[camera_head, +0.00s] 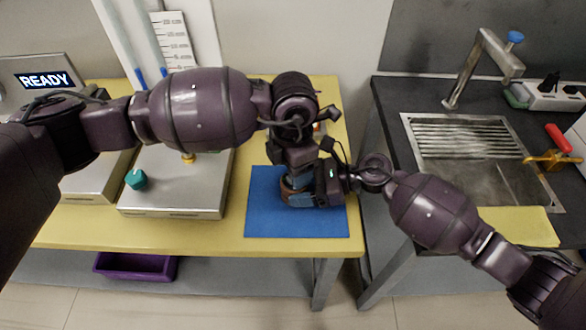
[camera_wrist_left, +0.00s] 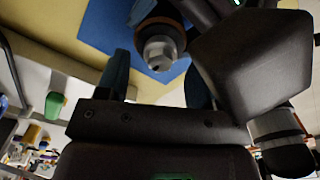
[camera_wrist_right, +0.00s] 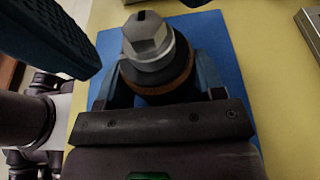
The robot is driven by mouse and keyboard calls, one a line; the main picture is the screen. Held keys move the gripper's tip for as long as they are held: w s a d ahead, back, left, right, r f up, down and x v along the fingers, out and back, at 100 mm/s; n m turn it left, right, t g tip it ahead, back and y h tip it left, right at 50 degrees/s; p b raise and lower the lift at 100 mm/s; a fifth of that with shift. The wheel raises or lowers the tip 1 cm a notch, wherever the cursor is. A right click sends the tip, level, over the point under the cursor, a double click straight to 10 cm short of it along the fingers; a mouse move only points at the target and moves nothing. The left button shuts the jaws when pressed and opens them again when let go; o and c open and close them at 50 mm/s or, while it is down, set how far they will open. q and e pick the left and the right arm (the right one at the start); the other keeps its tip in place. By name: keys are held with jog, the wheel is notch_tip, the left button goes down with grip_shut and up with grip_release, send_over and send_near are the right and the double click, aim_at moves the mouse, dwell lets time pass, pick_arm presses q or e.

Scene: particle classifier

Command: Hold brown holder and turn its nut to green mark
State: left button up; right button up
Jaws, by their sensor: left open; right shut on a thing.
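The brown holder (camera_wrist_right: 160,90) stands upright over a blue mat (camera_head: 262,225), with a silver hex nut (camera_wrist_right: 148,42) with a dark slot on top. My right gripper (camera_wrist_right: 163,75) is shut around the holder below the nut. In the left wrist view, the nut (camera_wrist_left: 160,52) shows beyond my left gripper (camera_wrist_left: 157,70), which is open, its blue fingers either side of the line to the nut and apart from it. In the head view, my arms cover most of the holder. I cannot make out a green mark.
A metal scale-like device (camera_head: 180,195) with a teal knob (camera_head: 136,179) is left of the mat on the yellow table (camera_head: 240,250). A sink (camera_head: 470,150) with a tap is on the right bench. A purple bin (camera_head: 135,266) is below.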

pick_arm(q)
notch_tip(320, 180, up, 10)
jog(key=shift+r, duration=0.2)
pick_arm(e)
jog(key=o, duration=1.4)
jog(key=shift+o, duration=0.2)
jog(key=shift+d, duration=0.15)
jog(key=v, duration=1.1)
jog(key=shift+d+r, duration=0.2)
jog(key=shift+d, duration=0.15)
